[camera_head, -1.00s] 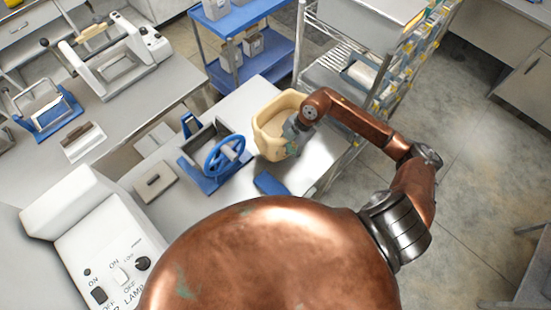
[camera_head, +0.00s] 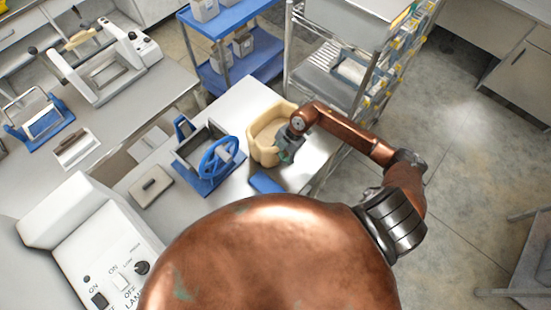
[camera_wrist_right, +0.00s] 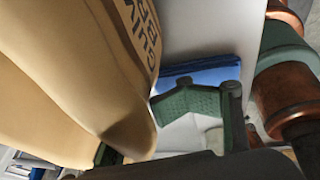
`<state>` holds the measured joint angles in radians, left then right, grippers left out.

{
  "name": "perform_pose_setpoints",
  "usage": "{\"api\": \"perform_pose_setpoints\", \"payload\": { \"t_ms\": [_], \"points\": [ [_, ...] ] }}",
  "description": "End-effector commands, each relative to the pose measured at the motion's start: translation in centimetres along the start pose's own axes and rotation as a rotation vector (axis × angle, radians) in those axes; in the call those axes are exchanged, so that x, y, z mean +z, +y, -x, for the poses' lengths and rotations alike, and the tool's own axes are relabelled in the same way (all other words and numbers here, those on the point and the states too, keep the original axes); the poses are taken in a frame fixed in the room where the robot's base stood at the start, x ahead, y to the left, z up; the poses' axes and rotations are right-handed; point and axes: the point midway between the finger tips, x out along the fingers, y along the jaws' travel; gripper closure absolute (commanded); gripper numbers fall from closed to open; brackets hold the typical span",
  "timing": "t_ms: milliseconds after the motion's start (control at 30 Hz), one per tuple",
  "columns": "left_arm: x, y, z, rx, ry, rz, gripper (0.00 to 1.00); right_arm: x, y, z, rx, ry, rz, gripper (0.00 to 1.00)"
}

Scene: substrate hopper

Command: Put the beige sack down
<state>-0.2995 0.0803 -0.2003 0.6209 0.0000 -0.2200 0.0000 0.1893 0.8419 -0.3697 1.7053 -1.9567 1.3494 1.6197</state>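The beige sack (camera_head: 267,142) stands on the light metal table (camera_head: 243,98), beside the blue hand-wheel device. Its top looks sunken. My right gripper (camera_head: 287,152) is at the sack's near right side. In the right wrist view the sack (camera_wrist_right: 75,75) fills the left, with dark printing on its side. One green finger of the right gripper (camera_wrist_right: 160,130) shows its ribbed face, with a gap between it and much of the sack. The other finger is mostly hidden behind the sack's lower edge. The right gripper looks open around that edge. My left gripper is not in view.
The hopper-like device with a blue wheel (camera_head: 219,158) stands left of the sack. A blue flat block (camera_head: 265,183) lies in front of it. A wire shelf rack (camera_head: 325,57) is close behind and right. A blue cart (camera_head: 235,70) stands behind.

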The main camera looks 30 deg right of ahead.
Motion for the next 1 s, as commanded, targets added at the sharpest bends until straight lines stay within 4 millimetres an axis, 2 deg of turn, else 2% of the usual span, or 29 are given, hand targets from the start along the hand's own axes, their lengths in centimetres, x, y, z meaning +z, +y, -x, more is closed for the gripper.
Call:
{"api": "perform_pose_setpoints", "payload": {
  "t_ms": [67, 400, 767, 867, 1000],
  "points": [
    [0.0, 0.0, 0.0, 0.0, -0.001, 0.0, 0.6, 0.0, 0.1, 0.0, 0.001, 0.0, 0.0, 0.66],
    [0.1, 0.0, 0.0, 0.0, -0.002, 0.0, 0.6, 0.0, 0.1, 0.0, 0.001, 0.0, 0.0, 0.43],
    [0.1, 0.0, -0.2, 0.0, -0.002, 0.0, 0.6, 0.1, 0.1, 0.6, 0.001, -0.002, 0.001, 0.43],
    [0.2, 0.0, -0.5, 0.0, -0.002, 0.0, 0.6, 0.1, 0.1, 1.8, 0.002, -0.003, 0.001, 0.43],
    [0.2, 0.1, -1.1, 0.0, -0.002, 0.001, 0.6, 0.2, 0.0, 4.5, 0.002, -0.005, 0.003, 0.43]
  ]
}}
